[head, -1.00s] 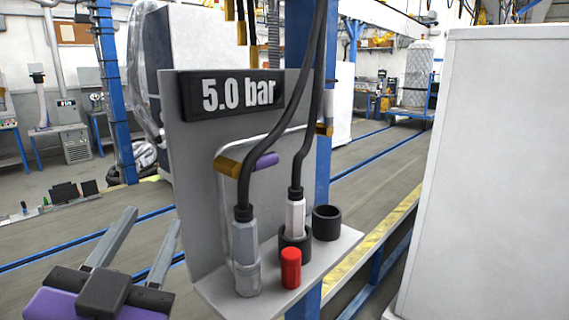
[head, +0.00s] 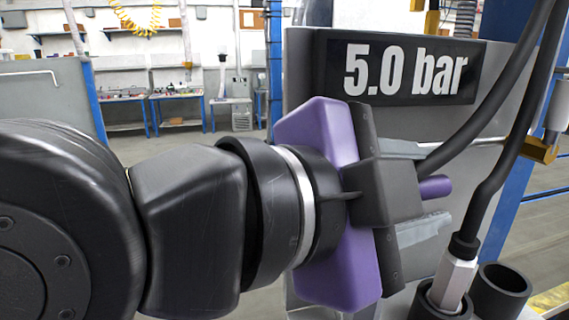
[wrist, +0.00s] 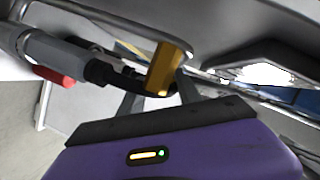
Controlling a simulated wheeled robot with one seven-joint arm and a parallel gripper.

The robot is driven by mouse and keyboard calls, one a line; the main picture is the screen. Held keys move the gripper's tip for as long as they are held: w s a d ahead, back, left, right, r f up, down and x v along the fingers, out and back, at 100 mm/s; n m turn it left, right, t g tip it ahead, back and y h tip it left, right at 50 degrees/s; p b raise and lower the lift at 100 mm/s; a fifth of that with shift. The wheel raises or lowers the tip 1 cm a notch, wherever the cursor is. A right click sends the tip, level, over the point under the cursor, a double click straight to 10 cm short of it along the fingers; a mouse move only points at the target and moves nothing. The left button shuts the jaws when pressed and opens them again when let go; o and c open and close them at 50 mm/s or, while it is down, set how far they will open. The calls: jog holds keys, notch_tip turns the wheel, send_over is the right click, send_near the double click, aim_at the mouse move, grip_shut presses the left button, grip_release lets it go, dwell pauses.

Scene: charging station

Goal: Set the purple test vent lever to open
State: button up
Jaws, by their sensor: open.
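The purple test vent lever (head: 436,187) shows only as a short purple end between my fingertips in the head view; the rest is hidden behind my gripper. My gripper (head: 428,192) is open in front of the panel, one grey finger above the lever and one below in the picture. I cannot tell whether either finger touches it. In the wrist view a brass-coloured block (wrist: 164,68) lies ahead, between the fingers of my gripper (wrist: 156,90). The lever's purple is not clear there.
The panel carries a "5.0 bar" display (head: 405,72). Black hoses (head: 505,95) hang close to the gripper, one passing behind it. A connector (head: 453,284) stands in a dark cup beside an empty cup (head: 500,292). A red cap (wrist: 54,75) shows in the wrist view.

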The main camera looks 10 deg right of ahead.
jog(key=x, duration=0.4)
jog(key=shift+d+f+p, duration=0.1)
jog(key=shift+d+p, duration=0.1)
jog(key=shift+p, duration=0.1)
grip_shut()
dwell(1.2)
